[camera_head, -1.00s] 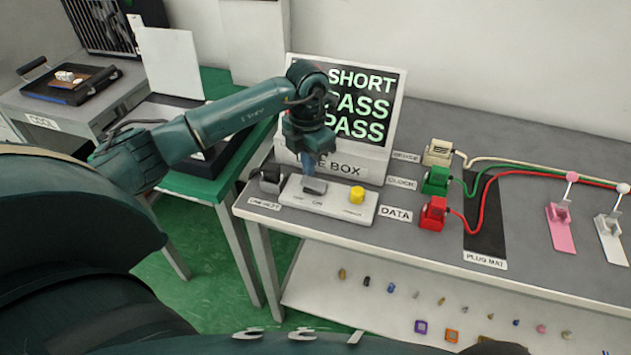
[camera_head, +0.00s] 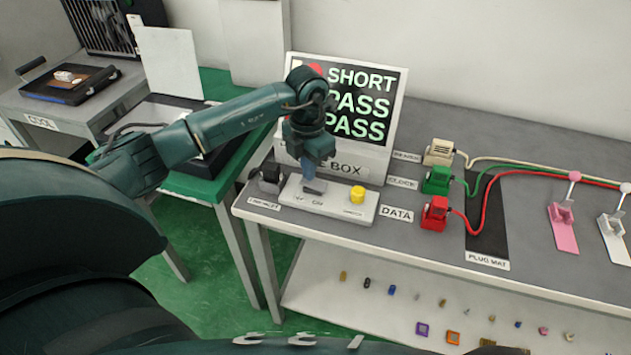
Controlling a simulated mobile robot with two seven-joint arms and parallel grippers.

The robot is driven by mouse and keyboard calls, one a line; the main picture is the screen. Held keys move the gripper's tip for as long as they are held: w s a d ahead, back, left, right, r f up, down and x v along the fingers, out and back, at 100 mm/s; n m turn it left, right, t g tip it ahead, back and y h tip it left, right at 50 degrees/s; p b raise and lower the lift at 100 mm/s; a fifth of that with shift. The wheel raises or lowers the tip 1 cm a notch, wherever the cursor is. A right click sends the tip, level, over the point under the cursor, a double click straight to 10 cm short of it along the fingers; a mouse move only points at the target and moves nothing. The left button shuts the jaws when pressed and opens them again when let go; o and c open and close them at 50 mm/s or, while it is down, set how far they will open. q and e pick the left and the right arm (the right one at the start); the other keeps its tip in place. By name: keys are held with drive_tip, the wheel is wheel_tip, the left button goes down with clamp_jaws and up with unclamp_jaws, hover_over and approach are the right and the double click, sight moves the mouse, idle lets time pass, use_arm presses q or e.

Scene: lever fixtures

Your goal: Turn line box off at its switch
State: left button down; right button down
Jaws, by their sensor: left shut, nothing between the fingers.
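The line box (camera_head: 365,170) is a white unit with a dark screen (camera_head: 362,105) reading SHORT, PASS, PASS; my arm covers part of the screen and label. In front of it is a white switch panel (camera_head: 335,206) with OFF and ON labels, a grey rocker switch (camera_head: 315,187) and a yellow knob (camera_head: 357,194). My left gripper (camera_head: 309,181) is shut and empty, pointing down at the switch. Its tip is at the rocker and partly hides it; I cannot tell whether they touch. My right gripper is not in view.
White, green (camera_head: 436,181) and red (camera_head: 434,213) plugs with cables stand right of the panel, near the plug mat (camera_head: 487,230). A black-and-grey inlet block (camera_head: 270,179) is close on the left. Pink (camera_head: 562,228) and white lever fixtures stand farther right. Small parts lie on the lower shelf.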

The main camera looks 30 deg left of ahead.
use_arm(q)
drive_tip(key=shift+f+b, duration=0.45)
drive_tip(key=shift+f, duration=0.2)
drive_tip(key=shift+r, duration=0.15)
drive_tip(key=shift+r+p, duration=2.55)
drive_tip(key=shift+r, duration=0.9)
drive_tip(key=shift+f, duration=0.1)
